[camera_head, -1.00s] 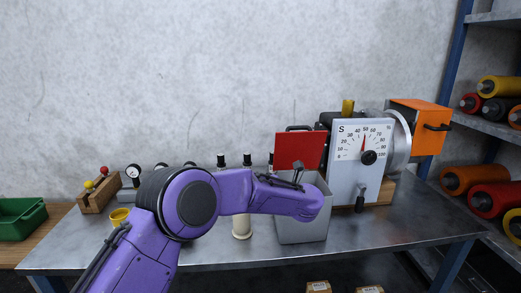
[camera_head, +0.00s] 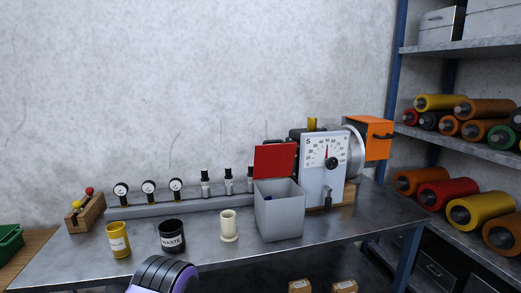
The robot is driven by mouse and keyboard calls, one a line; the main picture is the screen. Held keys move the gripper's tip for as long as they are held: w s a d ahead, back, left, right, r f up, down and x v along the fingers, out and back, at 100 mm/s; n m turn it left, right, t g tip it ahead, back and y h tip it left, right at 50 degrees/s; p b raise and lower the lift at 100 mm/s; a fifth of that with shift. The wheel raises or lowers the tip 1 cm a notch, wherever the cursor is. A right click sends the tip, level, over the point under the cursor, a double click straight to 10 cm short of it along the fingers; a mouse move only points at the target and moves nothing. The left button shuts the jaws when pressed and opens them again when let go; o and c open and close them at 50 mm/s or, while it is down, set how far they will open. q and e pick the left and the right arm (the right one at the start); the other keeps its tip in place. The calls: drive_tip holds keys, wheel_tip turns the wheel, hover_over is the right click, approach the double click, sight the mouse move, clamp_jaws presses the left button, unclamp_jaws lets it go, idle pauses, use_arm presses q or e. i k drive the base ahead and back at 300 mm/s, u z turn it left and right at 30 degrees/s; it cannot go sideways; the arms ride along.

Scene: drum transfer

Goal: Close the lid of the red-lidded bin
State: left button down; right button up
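The grey bin (camera_head: 279,218) stands on the metal bench, in front of the dial machine. Its red lid (camera_head: 275,160) stands upright at the back of the bin, so the bin is open. A small dark blue thing (camera_head: 268,198) shows inside the bin; I cannot tell what it is. Only a purple and black part of one of my arms shows at the bottom edge, left of the bin and apart from it. Neither gripper is in view.
A white spool (camera_head: 229,228), a black WASTE cup (camera_head: 172,236) and a yellow cup (camera_head: 118,240) stand left of the bin. The dial machine (camera_head: 322,170) is close on its right. The metal bench (camera_head: 330,232) is bare at the front right.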

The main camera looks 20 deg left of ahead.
sight(271, 161)
drive_tip(key=k, duration=0.85)
drive_tip(key=u, duration=0.65)
drive_tip(key=i, duration=1.3)
drive_tip(key=z, duration=0.8)
